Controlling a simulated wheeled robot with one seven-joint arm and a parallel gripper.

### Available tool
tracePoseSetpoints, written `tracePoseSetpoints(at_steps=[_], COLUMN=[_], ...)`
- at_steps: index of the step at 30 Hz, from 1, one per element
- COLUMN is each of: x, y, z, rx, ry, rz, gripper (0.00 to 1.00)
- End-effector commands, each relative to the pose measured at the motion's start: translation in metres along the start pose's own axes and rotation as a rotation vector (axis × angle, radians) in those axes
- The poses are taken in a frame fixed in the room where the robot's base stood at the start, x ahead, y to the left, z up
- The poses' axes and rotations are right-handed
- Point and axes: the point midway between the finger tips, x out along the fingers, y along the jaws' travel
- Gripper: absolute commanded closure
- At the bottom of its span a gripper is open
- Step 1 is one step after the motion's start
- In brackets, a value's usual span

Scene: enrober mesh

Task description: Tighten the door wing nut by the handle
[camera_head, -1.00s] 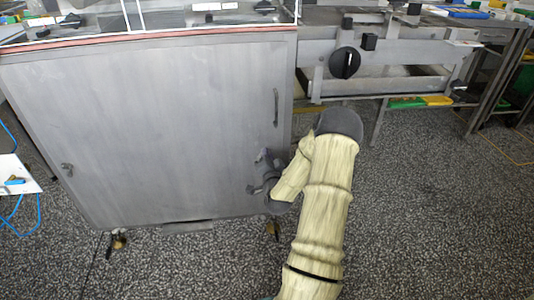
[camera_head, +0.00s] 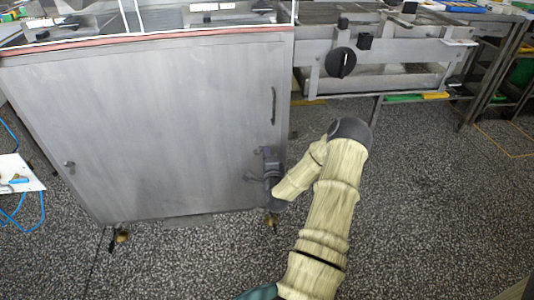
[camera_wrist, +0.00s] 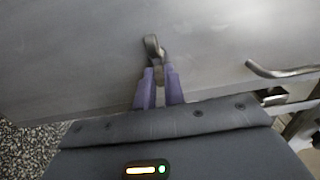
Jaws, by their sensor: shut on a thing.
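The grey metal door (camera_head: 160,120) fills the left of the head view. Its dark handle (camera_head: 274,105) is upright near the right edge; the handle also shows at the right of the wrist view (camera_wrist: 282,71). My gripper (camera_head: 267,158) is at the door's lower right, below the handle. In the wrist view, its purple fingers (camera_wrist: 159,74) are shut on the grey wing nut (camera_wrist: 151,43), whose looped end stands out beyond the fingertips. The fingers hide the rest of the nut. In the head view the gripper hides most of it.
A second wing nut (camera_head: 69,167) is on the door's left side. A metal frame with a black knob (camera_head: 341,63) stands at the right. Speckled floor is clear at the right.

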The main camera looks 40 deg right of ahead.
Motion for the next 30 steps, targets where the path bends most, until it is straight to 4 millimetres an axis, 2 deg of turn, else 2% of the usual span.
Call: tracePoseSetpoints(at_steps=[13, 14, 17, 26, 30], x=[-0.0004, -0.0004, -0.0004, -0.0010, -0.0096], y=[0.0016, 0.0016, 0.0014, 0.0006, 0.0005], z=[0.0010, 0.0010, 0.0008, 0.0003, 0.0005], rx=[0.014, 0.014, 0.013, 0.012, 0.012], ry=[-0.002, -0.002, -0.002, -0.001, -0.002], rz=[0.004, 0.004, 0.003, 0.002, 0.004], gripper=[1.00, 0.85, 0.67, 0.67, 0.67])
